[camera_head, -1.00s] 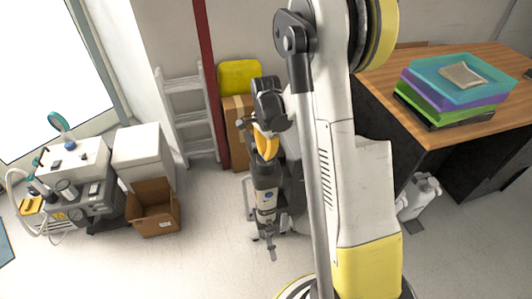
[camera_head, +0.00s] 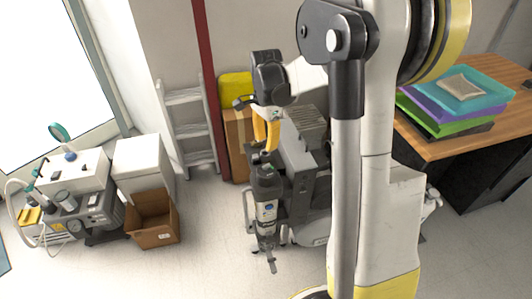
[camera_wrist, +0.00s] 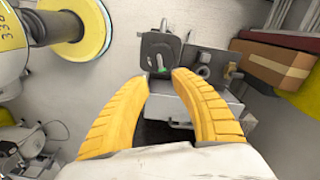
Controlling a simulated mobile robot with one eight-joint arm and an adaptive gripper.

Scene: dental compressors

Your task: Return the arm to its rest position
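My gripper (camera_wrist: 175,82) shows two yellow fingers apart in the wrist view, with nothing held between them. A grey machine with a black part on top lies beyond their tips. In the head view my gripper (camera_head: 266,135) hangs from a dark wrist joint near the middle, fingers pointing down. My white and yellow arm rises on the right of the picture and bends over to the left, covering part of the desk side. A dark labelled cylinder (camera_head: 265,205) shows just below the fingers; I cannot tell whether they touch it.
A grey machine (camera_head: 298,150) stands behind the gripper. A wooden desk (camera_head: 450,146) with stacked trays (camera_head: 455,95) is at right. A stepladder (camera_head: 186,125) and carton (camera_head: 238,140) stand by the wall. An open cardboard box (camera_head: 153,225) is left; floor around it is partly clear.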

